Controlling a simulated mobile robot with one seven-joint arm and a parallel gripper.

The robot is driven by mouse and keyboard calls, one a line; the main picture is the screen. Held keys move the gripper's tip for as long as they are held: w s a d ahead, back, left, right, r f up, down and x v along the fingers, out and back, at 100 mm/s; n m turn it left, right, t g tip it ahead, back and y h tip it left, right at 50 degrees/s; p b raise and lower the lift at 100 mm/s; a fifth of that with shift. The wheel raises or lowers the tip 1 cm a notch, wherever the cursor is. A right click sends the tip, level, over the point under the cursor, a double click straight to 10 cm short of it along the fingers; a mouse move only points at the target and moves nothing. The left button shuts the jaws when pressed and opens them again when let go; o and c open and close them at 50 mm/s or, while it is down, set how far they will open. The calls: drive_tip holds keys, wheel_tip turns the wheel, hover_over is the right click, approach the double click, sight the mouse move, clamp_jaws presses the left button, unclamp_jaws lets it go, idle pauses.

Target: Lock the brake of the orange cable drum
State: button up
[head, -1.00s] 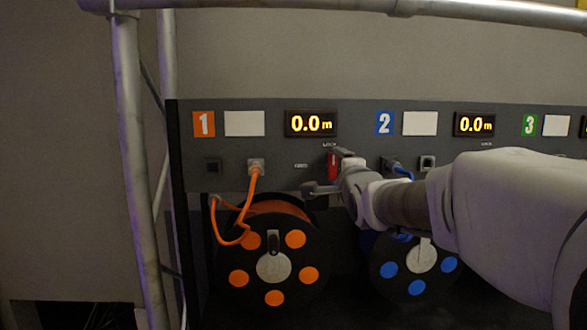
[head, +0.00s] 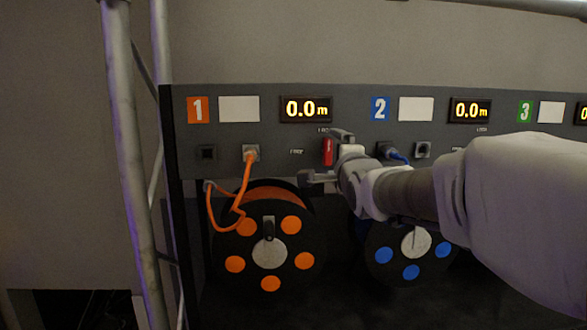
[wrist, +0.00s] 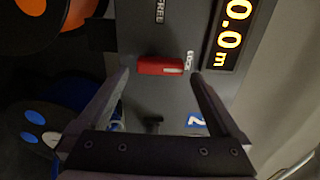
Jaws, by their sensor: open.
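The orange cable drum (head: 270,255), black with orange discs, sits under panel section 1 in the head view. Its brake lever is the red handle (head: 328,152), also in the wrist view (wrist: 160,66). The lever stands upright, its top end at the LOCK label (wrist: 190,60); the FREE label (wrist: 160,12) is off to its left in the head view. My gripper (head: 322,157) is open in front of the lever. In the wrist view my gripper (wrist: 160,76) has one fingertip beyond each end of the lever, with no clear contact.
An orange cable (head: 247,185) runs from a panel socket to the drum. The blue drum (head: 410,255) and a blue plug (head: 390,151) are to the right. The display (head: 306,108) reads 0.0 m. A truss post (head: 125,150) stands at the left.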

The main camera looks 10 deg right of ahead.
drive_tip(key=s, duration=1.5)
drive_tip(key=shift+s, duration=0.4)
drive_tip(key=s+a+f+n+g+p, duration=0.1)
drive_tip(key=s+f+n+g+p, duration=0.6)
drive_tip(key=s+f+n+g, duration=0.5)
drive_tip(key=s+f+n, duration=0.2)
drive_tip(key=s+n, duration=0.4)
drive_tip(key=shift+f, duration=0.4)
